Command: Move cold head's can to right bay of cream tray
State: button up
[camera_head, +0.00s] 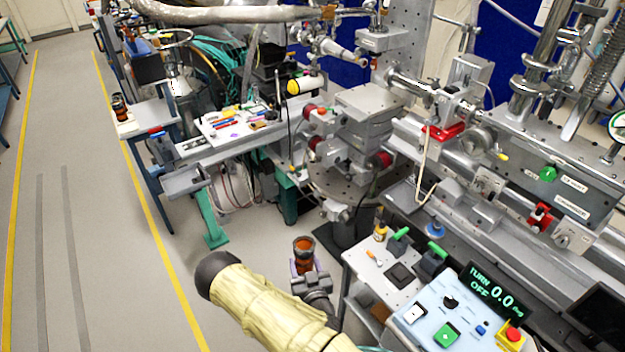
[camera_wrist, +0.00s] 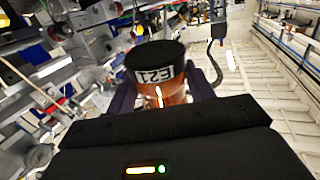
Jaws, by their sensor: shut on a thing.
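My gripper (camera_head: 303,268) is shut on an amber-brown can (camera_head: 304,246) with a dark top. It holds the can upright above the floor, left of the small bench. In the wrist view the can (camera_wrist: 160,75) has a black lid and a white label with black characters, between my two dark fingers. A similar dark-and-orange can (camera_head: 120,106) stands on a small cream-coloured surface (camera_head: 128,128) at the far left. I cannot tell whether that surface is the cream tray, and no bays are readable. I cannot pick out the cold head for sure.
Beamline machinery fills the right and back. A grey open bin (camera_head: 185,181) and a cluttered white board (camera_head: 238,125) lie beyond. The floor (camera_head: 110,215) at left is clear.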

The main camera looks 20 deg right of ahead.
jog(key=w+d+r+m+h+p, duration=0.1)
jog(key=w+d+r, duration=0.2)
jog(key=w+r, duration=0.5)
jog(key=w+d+r+h+p, duration=0.2)
jog(key=w+d+r, duration=0.2)
jog(key=w+r, duration=0.4)
jog(key=shift+d+r+m, duration=0.3)
jog(key=shift+r+m, duration=0.1)
jog(key=shift+r, duration=0.4)
jog(key=shift+a, duration=0.1)
jog(key=s+a+p, duration=0.2)
jog(key=a, duration=0.5)
jog(key=shift+s+a, duration=0.25)
jog(key=shift+s, duration=0.05)
jog(key=shift+s+a+b, duration=0.35)
jog(key=shift+s+a, duration=0.15)
jog(key=shift+a, duration=1.1)
jog(key=shift+s+a+b, duration=0.3)
jog(key=shift+s+a, duration=0.25)
jog(key=shift+a, duration=1)
jog(key=shift+s+a+b, duration=0.35)
jog(key=shift+s+a, duration=0.15)
jog(key=shift+a, duration=1.1)
